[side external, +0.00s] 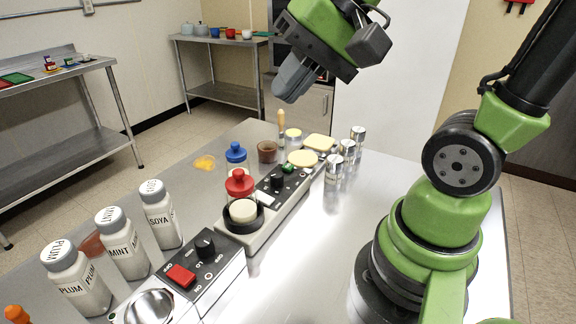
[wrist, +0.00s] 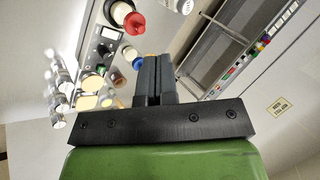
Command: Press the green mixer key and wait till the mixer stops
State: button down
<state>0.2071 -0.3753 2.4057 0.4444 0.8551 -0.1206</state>
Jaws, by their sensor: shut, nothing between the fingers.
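The green key (side external: 288,167) sits on the panel of a long grey console (side external: 264,222) in the middle of the steel table, beyond a black knob (side external: 277,183). The green key also shows in the wrist view (wrist: 101,69), small and left of the fingers. At the console's near end, a pale round piece (side external: 243,211) sits in a black ring. Whether anything there is turning cannot be told. My gripper (side external: 291,82) is shut and empty, raised well above the table's far end and apart from the key. Its fingers (wrist: 153,77) are together in the wrist view.
Red-capped (side external: 240,183) and blue-capped (side external: 236,154) bottles stand beside the console. Several cans (side external: 334,167) and yellow-topped pads (side external: 319,142) are near its far end. A second console has a red switch (side external: 181,275). Labelled shakers (side external: 122,244) stand at left.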

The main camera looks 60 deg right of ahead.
jog(key=w+d+f+m, duration=0.2)
jog(key=w+d+m, duration=0.1)
jog(key=w+m, duration=0.15)
jog(key=m+t+h, duration=0.2)
jog(key=m+t, duration=0.1)
jog(key=m, duration=0.9)
send_over(288, 167)
notch_tip(288, 167, down, 12)
jog(key=shift+f, duration=0.1)
jog(key=shift+f, duration=4.35)
jog(key=shift+f, duration=0.4)
